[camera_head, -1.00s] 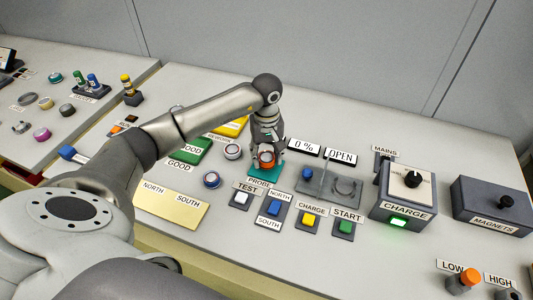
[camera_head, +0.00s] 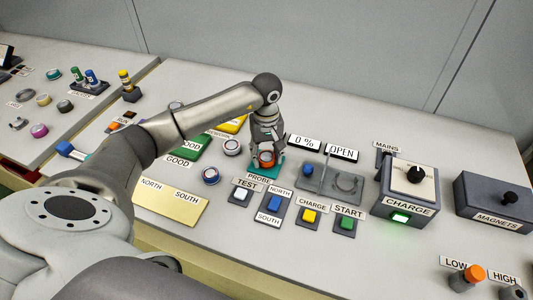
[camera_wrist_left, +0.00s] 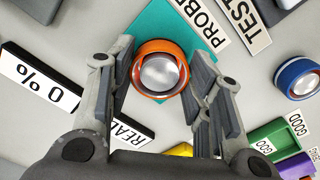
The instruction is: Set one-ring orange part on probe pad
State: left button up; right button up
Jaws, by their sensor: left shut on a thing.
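The orange part (camera_head: 267,161) is a short orange cylinder with a silver domed top. In the left wrist view the orange part (camera_wrist_left: 160,73) sits between the fingers of my left gripper (camera_wrist_left: 165,85), which is shut on it. The teal probe pad (camera_head: 256,171) lies directly under the part, behind the PROBE label. In the left wrist view the pad (camera_wrist_left: 150,28) shows around the part. Whether the part's underside touches the pad is hidden. In the head view my left gripper (camera_head: 266,150) points down over the pad. My right gripper is not in view.
Two other round parts, one blue-sided (camera_head: 211,176) and one silver-topped (camera_head: 232,147), stand left of the pad. The TEST button (camera_head: 241,195) is just in front. A grey fixture (camera_head: 328,183) and the CHARGE box (camera_head: 408,190) stand to the right. A green GOOD tray (camera_head: 194,149) lies left.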

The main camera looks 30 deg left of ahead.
pick_arm(q)
jog(key=shift+f, duration=0.15)
jog(key=o, duration=1.4)
notch_tip(320, 180, up, 12)
jog(key=shift+r, duration=0.1)
